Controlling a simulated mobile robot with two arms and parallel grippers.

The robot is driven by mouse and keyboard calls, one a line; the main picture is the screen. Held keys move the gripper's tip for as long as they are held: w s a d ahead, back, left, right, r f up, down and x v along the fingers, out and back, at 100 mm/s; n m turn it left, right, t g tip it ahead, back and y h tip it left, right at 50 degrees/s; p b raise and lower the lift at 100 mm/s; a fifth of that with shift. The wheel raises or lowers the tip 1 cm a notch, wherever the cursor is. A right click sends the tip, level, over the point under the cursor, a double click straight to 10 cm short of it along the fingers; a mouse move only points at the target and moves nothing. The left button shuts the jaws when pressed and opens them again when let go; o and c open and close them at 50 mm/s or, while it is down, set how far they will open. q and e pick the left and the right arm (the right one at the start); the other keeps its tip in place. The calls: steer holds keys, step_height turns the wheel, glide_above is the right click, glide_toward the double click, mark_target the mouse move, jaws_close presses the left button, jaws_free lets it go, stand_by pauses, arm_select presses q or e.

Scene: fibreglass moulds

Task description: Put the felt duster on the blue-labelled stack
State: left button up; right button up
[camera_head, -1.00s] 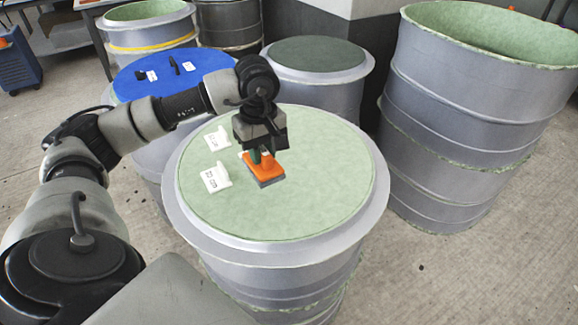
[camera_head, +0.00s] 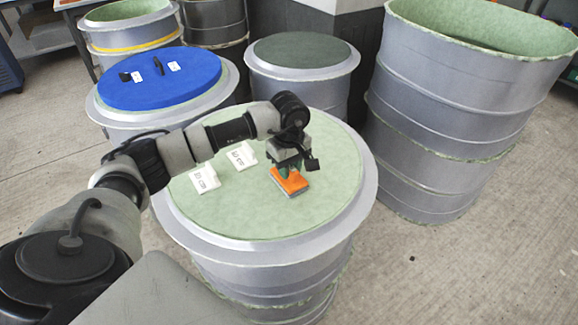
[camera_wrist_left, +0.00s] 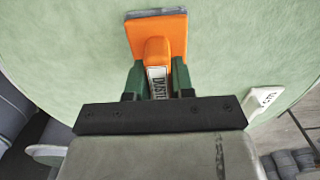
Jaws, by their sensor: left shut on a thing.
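The felt duster (camera_head: 292,184) is an orange block with a raised handle and a grey underside. It is over the pale green top of the nearest round mould stack (camera_head: 270,215); whether it touches that top I cannot tell. My left gripper (camera_head: 286,171) is shut on its handle. In the left wrist view, green fingers (camera_wrist_left: 157,80) stand on both sides of the handle of the duster (camera_wrist_left: 170,32), which bears a partly hidden label. A stack with a bright blue top (camera_head: 150,92) stands behind at the left. My right gripper is not in view.
Two white cards (camera_head: 243,155) (camera_head: 205,178) stand on the near green top, left of the duster. Two small white cards and dark items (camera_head: 158,66) stand on the blue top. A dark-green-topped stack (camera_head: 303,52) is behind, and a tall open mould (camera_head: 450,100) is at the right.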

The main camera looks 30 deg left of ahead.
arm_select(q)
steer(key=o, duration=0.5)
steer(key=shift+f, duration=0.1)
steer(key=shift+c, duration=0.2)
steer(key=o, duration=0.4)
steer(key=shift+o, duration=0.2)
step_height(320, 180, up, 12)
steer(key=shift+r, duration=0.2)
